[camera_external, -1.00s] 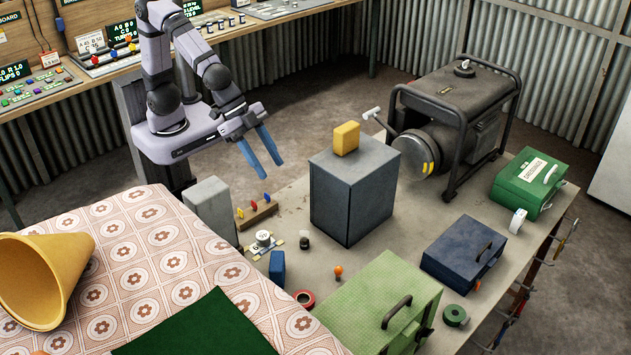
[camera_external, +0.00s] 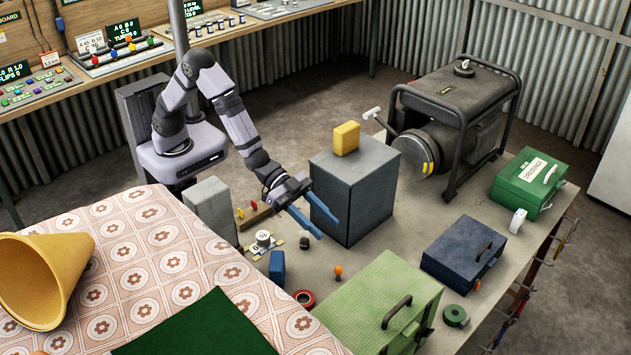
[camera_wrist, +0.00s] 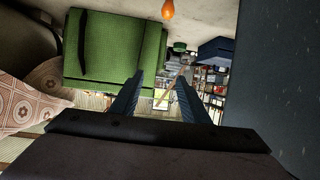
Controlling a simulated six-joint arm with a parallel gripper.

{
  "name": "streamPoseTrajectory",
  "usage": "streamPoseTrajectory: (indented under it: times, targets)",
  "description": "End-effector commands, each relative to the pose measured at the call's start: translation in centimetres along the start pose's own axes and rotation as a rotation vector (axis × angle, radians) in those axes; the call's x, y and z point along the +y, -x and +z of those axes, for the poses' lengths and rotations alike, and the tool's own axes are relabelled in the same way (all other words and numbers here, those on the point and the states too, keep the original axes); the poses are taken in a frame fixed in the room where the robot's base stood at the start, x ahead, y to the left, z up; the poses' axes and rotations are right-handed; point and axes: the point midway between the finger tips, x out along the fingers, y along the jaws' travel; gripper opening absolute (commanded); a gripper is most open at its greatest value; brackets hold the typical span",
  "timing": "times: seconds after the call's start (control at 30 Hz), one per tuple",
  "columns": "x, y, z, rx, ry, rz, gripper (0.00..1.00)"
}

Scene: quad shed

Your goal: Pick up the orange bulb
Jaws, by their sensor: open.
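The small orange bulb (camera_external: 338,271) stands on the workbench, left of the light green case. It also shows at the top of the wrist view (camera_wrist: 168,9), above and beyond the fingers. My gripper (camera_external: 328,230) is open and empty, with two blue fingers pointing towards the front right. It is beside the grey box, above and behind the bulb, and apart from it. In the wrist view the fingers (camera_wrist: 157,82) are spread with nothing between them.
The tall grey box (camera_external: 370,200) with a yellow block (camera_external: 346,138) on top stands close to my gripper. The green case (camera_external: 375,310) is right of the bulb. A red tape roll (camera_external: 304,298) and a blue block (camera_external: 277,268) lie to its left.

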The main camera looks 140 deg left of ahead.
Motion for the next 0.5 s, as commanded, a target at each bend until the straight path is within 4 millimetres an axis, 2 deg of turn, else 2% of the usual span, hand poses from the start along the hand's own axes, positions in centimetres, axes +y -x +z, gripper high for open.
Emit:
streamPoseTrajectory:
  times: [0.03, 0.2, 0.33, 0.5]
  targets:
    - [0.0, -0.9, 2.5, -0.012, 0.0, 0.001, 0.41]
    - [0.0, -3.0, 7.2, -0.005, 0.0, 0.001, 0.41]
    - [0.0, -3.9, 9.4, -0.002, 0.0, 0.001, 0.41]
    - [0.0, -4.4, 10.5, 0.001, 0.0, 0.001, 0.41]
